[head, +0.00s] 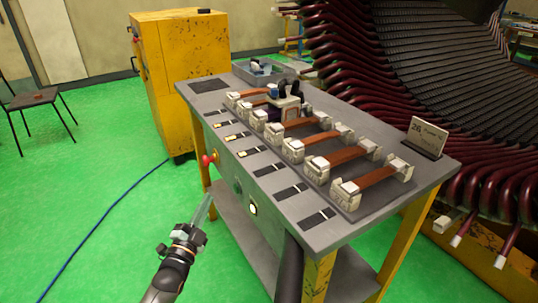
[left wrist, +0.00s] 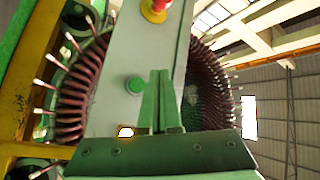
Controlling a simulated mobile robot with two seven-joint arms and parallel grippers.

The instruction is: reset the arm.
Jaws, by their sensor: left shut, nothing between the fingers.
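My left gripper (head: 207,205) is in the head view, at the lower left, in front of the table's front side. Its fingers are together and empty, pointing up. In the left wrist view the closed fingers (left wrist: 160,100) stand in front of the grey front panel (left wrist: 135,60), beside a green button (left wrist: 134,84) and a lit button (left wrist: 125,131). Nothing is held. My right gripper is not in view.
The grey worktable (head: 330,226) holds a row of pale clamps with brown bars (head: 345,155), a sign (head: 427,138) and a grey bin (head: 262,72). A red button (head: 208,160) is on its front. A yellow cabinet (head: 180,60) stands behind; green floor (head: 100,190) at left is mostly clear.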

